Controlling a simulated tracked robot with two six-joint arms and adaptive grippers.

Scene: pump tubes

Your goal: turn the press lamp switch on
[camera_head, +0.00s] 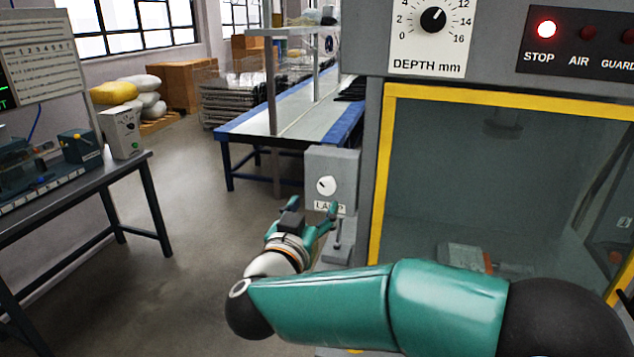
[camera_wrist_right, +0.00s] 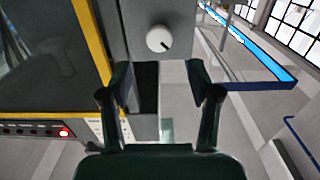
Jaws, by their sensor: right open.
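The lamp switch is a round white knob (camera_head: 326,186) on the front of a grey box (camera_head: 346,165) with a partly hidden LAMP label. The box is fixed to the left side of the press. The knob has a short dark pointer mark. In the right wrist view the knob (camera_wrist_right: 159,38) is just beyond the fingertips, roughly centred between them. My right gripper (camera_head: 312,206) is open and empty, in front of and a little below the knob. Its two fingers also show in the right wrist view (camera_wrist_right: 158,76), apart from the knob. My left gripper is not in view.
The press has a yellow-framed window (camera_head: 376,190), a depth dial (camera_head: 433,19) and a lit red STOP lamp (camera_head: 546,29). A blue-edged bench (camera_head: 290,115) stands behind. A dark table (camera_head: 75,185) with equipment is at the left. Floor between is clear.

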